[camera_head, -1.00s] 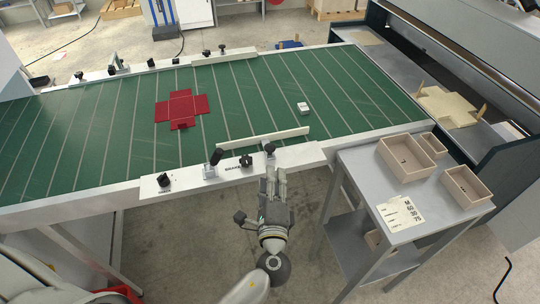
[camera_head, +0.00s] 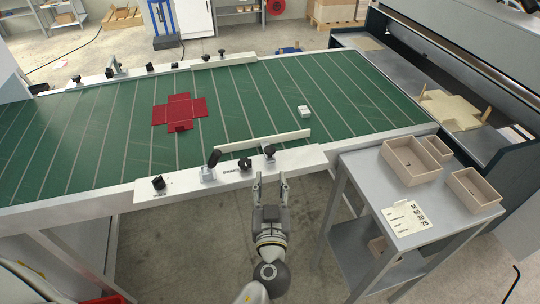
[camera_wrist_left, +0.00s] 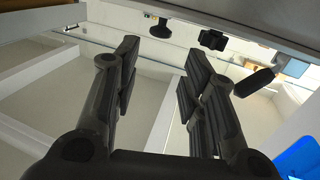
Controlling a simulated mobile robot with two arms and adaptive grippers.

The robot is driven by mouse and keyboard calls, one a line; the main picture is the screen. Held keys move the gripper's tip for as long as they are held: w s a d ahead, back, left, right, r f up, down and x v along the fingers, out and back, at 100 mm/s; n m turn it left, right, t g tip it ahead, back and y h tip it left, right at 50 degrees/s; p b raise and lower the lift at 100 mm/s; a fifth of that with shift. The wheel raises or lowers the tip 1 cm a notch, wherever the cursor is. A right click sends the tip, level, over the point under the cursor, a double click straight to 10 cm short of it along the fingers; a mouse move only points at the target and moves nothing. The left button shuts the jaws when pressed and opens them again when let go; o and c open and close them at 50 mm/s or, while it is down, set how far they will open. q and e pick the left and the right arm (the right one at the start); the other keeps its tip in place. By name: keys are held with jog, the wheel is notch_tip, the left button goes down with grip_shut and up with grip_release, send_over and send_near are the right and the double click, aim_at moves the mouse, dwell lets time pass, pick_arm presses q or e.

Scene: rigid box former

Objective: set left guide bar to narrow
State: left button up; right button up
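A near white guide bar (camera_head: 265,140) lies at the near edge of the green conveyor, and a far one (camera_head: 224,61) lies along its far edge; I cannot tell which is called left. The near rail (camera_head: 120,196) carries black knobs (camera_head: 269,151) (camera_head: 245,163) (camera_head: 158,183) and an upright black-handled lever (camera_head: 213,158). My left gripper (camera_head: 271,180) is open and empty, just in front of and below this rail, touching no knob. In the left wrist view its fingers (camera_wrist_left: 157,75) are apart, with a knob (camera_wrist_left: 212,40) and the lever (camera_wrist_left: 255,82) beyond. My right gripper is out of view.
A red unfolded box blank (camera_head: 179,111) and a small white block (camera_head: 304,112) lie on the conveyor. A grey side table (camera_head: 365,185) with wooden trays (camera_head: 405,165) and a number card (camera_head: 407,218) stands right of my gripper. Open floor lies below the rail.

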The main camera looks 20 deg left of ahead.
aim_at(270, 153)
pick_arm(q)
jog(key=p+x, duration=0.4)
jog(key=x, duration=0.5)
jog(key=shift+w+a+r, duration=0.1)
jog(key=shift+w+a, duration=0.05)
jog(key=shift+w, duration=0.15)
jog(key=shift+w+a, duration=0.2)
jog(key=shift+w, duration=0.35)
grip_shut()
jog(key=shift+w+a+f+b, duration=0.25)
jog(key=shift+w+a+b, duration=0.35)
jog(key=shift+b, duration=0.25)
jog(key=shift+w+a+b, duration=0.25)
jog(key=shift+w+b, duration=0.15)
jog(key=shift+w, duration=0.3)
jog(key=shift+r, duration=0.25)
